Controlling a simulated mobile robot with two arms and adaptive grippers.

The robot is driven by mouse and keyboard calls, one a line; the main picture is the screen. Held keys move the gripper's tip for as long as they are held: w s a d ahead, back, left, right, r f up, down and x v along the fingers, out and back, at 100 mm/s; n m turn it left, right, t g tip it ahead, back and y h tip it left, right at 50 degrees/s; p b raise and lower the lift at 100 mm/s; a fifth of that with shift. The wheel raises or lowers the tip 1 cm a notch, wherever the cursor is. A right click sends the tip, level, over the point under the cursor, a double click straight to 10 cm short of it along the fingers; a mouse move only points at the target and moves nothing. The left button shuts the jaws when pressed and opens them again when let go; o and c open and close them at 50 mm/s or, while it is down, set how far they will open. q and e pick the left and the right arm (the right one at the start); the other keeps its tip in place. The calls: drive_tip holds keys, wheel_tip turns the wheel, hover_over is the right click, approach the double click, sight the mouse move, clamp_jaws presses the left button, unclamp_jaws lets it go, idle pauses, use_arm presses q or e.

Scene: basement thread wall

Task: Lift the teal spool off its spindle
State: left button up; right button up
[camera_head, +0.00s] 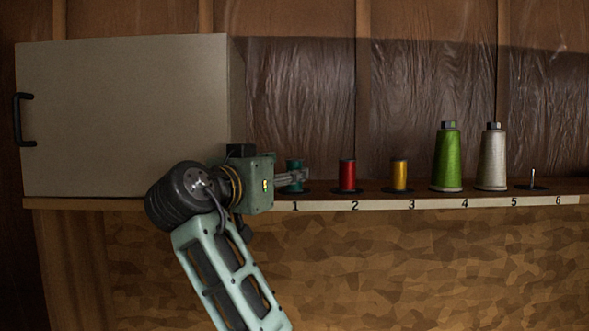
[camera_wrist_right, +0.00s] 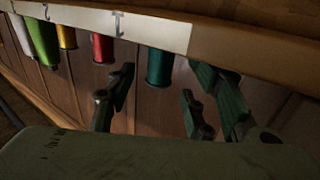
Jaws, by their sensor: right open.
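The teal spool (camera_head: 294,163) stands at the number 1 place on the shelf, at the left end of the row. My right gripper (camera_head: 299,177) is at it, coming from the left, and its fingers hide part of the spool. In the right wrist view the teal spool (camera_wrist_right: 160,68) shows between and beyond the two spread fingers of my right gripper (camera_wrist_right: 158,100), with space on both sides. The gripper is open and empty. The spool's spindle is not visible. My left gripper is not in view.
Right of the teal spool stand a red spool (camera_head: 347,177), a yellow spool (camera_head: 400,177), a green cone (camera_head: 447,160) and a white cone (camera_head: 492,160). A bare spindle (camera_head: 533,178) is at the right. A beige cabinet (camera_head: 120,120) stands close on the left.

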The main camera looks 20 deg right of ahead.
sight(293, 191)
drive_tip(key=p+x, duration=0.3)
drive_tip(key=x, duration=0.1)
drive_tip(key=shift+w+d+r, duration=0.15)
drive_tip(key=shift+w+d, duration=0.2)
drive_tip(key=shift+d, duration=0.05)
drive_tip(key=shift+a, duration=0.1)
drive_tip(key=shift+c, duration=1)
drive_tip(key=c, duration=0.8)
drive_tip(key=shift+c, duration=0.2)
